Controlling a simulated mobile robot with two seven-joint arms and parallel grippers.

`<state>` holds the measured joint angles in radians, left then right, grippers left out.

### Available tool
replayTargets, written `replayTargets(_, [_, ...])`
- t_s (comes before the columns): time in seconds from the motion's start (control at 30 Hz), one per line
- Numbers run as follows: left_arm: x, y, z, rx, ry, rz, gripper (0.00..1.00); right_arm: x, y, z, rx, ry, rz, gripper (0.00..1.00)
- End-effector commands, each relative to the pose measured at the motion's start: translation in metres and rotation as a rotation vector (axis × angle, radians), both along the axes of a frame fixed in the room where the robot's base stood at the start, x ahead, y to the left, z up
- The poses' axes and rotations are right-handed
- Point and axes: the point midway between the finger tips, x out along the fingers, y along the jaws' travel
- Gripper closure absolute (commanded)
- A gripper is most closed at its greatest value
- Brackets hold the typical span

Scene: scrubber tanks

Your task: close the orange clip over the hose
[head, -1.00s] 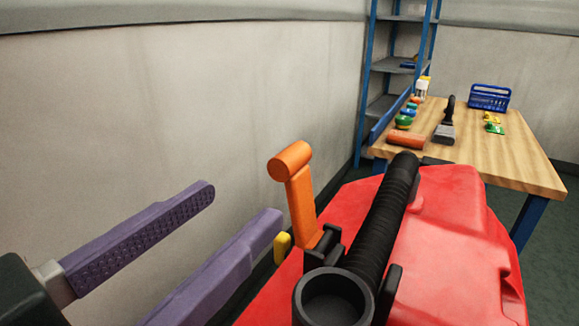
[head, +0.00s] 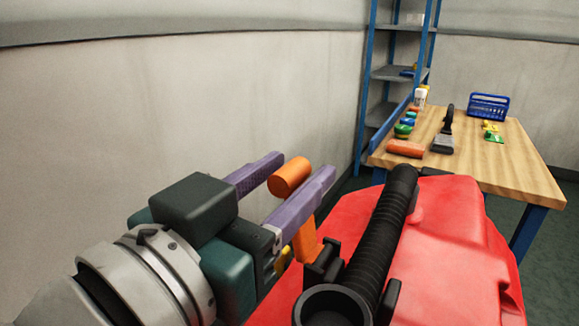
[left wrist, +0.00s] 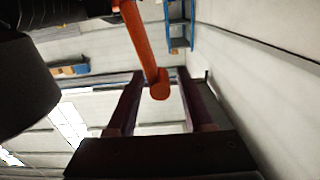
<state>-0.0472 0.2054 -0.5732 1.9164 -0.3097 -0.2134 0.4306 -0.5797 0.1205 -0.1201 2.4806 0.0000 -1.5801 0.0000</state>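The orange clip (head: 305,241) stands up, tilted and open, beside the black ribbed hose (head: 378,235), and is not over it. Its round handle end (head: 290,176) is at the top. The hose lies along the red tank (head: 440,255) in a black cradle (head: 323,266). My left gripper (head: 300,165) is open, with one purple finger on each side of the clip's handle end. The near finger hides part of the clip's arm. In the left wrist view, the handle end (left wrist: 160,84) shows between the two fingers with gaps at both sides. My right gripper is not in view.
A yellow tab (head: 283,262) sits by the clip's base. A pale wall (head: 150,100) rises at the left. Behind the tank, a wooden bench (head: 475,160) holds an orange roll, a brush and a blue basket (head: 488,107). A blue shelf rack (head: 400,75) stands at the back.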

Motion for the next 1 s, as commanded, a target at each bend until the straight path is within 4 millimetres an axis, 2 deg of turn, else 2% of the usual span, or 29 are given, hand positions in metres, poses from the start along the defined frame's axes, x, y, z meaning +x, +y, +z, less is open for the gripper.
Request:
replayTargets(0.07, [-0.0001,0.0002,-0.0001,0.0,0.0,0.0,0.59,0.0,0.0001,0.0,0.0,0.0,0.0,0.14])
replayTargets(0.43, [-0.0002,0.0003,-0.0001,0.0,0.0,0.0,1.0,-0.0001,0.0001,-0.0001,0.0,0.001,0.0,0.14])
replayTargets(1.0, [-0.0002,0.0005,-0.0001,0.001,-0.001,0.001,1.0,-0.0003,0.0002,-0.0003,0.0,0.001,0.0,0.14])
